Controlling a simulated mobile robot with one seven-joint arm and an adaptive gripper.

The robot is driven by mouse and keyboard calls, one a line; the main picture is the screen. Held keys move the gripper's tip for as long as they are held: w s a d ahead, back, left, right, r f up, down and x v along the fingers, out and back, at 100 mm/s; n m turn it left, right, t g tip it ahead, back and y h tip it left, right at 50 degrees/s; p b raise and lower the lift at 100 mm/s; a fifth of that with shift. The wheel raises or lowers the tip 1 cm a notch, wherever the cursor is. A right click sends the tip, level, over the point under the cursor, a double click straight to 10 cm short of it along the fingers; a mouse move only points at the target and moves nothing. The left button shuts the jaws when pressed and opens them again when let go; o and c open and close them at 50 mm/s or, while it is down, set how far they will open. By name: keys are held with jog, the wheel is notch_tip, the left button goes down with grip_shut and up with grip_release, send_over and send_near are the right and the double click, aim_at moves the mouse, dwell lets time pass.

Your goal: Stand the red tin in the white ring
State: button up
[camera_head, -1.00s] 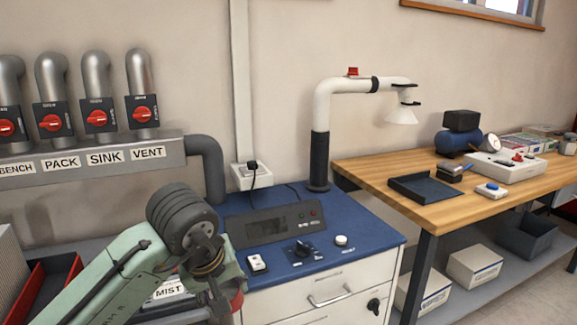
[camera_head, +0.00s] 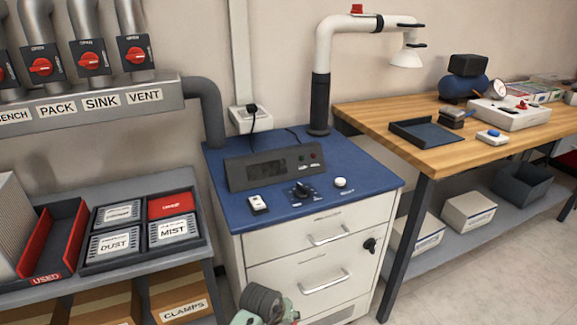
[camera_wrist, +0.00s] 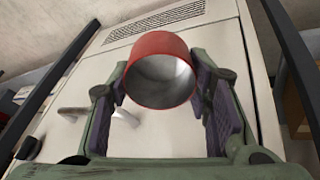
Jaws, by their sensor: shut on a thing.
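The red tin (camera_wrist: 156,46) is between the two fingers of my gripper (camera_wrist: 161,78) in the wrist view. My gripper is shut on its sides. The tin's open, pale grey inside faces the wrist camera. Behind it is a pale cabinet front with a vent. In the head view only part of my arm shows at the bottom edge, in front of the white drawers; the fingers are out of that frame. I cannot make out a white ring in either view.
A blue-topped cabinet (camera_head: 222,161) carries a control box (camera_head: 272,165), a small white switch (camera_head: 258,204) and a fume pipe (camera_head: 321,95). A wooden bench (camera_head: 371,116) stands at right. A shelf at left holds a dark divided tray (camera_head: 142,256) and a red bin (camera_head: 62,240).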

jog(key=f, duration=0.2)
jog(key=d+f, duration=0.1)
jog(key=shift+w+f+m, duration=0.3)
jog(key=shift+f, duration=0.1)
jog(key=shift+s+f, duration=0.1)
